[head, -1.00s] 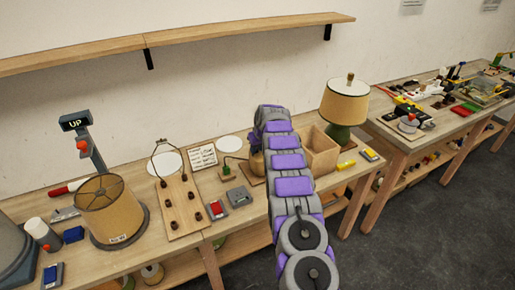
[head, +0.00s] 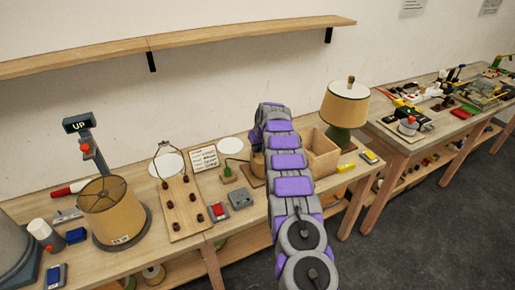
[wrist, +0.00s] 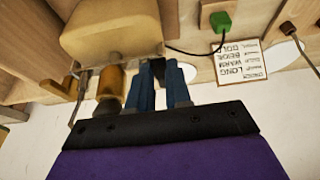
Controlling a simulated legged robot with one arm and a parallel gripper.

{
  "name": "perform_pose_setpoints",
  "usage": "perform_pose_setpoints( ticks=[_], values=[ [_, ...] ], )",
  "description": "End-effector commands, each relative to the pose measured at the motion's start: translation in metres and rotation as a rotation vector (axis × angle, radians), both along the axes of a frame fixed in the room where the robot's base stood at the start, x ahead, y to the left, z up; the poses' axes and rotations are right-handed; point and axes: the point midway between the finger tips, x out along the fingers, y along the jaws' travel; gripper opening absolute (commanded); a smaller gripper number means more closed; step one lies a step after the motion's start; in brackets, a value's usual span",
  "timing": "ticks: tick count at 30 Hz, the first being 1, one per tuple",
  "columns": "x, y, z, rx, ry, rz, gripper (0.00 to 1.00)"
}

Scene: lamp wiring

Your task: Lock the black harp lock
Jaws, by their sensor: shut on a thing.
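My gripper (wrist: 160,72) shows in the wrist view with its blue fingers close together. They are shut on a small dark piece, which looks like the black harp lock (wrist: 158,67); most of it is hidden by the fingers. A brass cylinder (wrist: 112,82) stands just left of the fingers, and a tan rounded block (wrist: 112,30) lies right beyond the fingertips. In the head view my purple and grey arm covers the gripper and the lock.
A printed card (head: 204,158), a green block with a black cord (head: 227,174) and a red-buttoned grey box (head: 219,212) lie left of my arm. An open wooden box (head: 320,152) and a shaded lamp (head: 345,105) stand right of it. A lampshade (head: 112,212) stands at left.

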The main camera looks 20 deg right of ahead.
Motion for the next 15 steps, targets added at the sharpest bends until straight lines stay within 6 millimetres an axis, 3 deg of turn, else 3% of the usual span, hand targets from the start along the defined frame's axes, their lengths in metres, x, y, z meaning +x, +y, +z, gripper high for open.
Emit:
perform_pose_setpoints(
  ticks=[7, 8, 15],
  values=[
    [0.0003, -0.0019, 0.0063, -0.004, -0.010, -0.002, 0.00],
    [0.0003, -0.0019, 0.0065, -0.004, -0.011, -0.002, 0.22],
    [0.0011, -0.0012, 0.0035, -0.003, -0.006, -0.001, 0.45]
  ],
)
